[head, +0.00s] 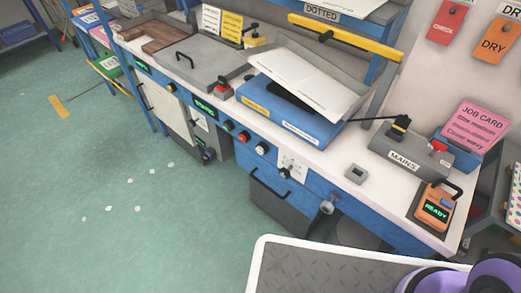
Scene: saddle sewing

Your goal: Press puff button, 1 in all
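A row of round controls sits on the blue front edge of the workbench (322,177): a green button (227,126), a red button (243,136) and a pale button (261,149). A black knob (285,172) sits on a white plate further right. No label that I can read says puff, so I cannot tell which control is the puff button. My gripper does not show; only purple and black arm parts of mine show at the lower right corner.
A blue box with a tilted white board (300,82) stands on the bench. A grey MAINS box (408,160), an orange READY device (435,207) and a JOB CARD (474,126) are at the right. Drawers and cabinets sit below. The green floor (110,170) at left is mostly clear.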

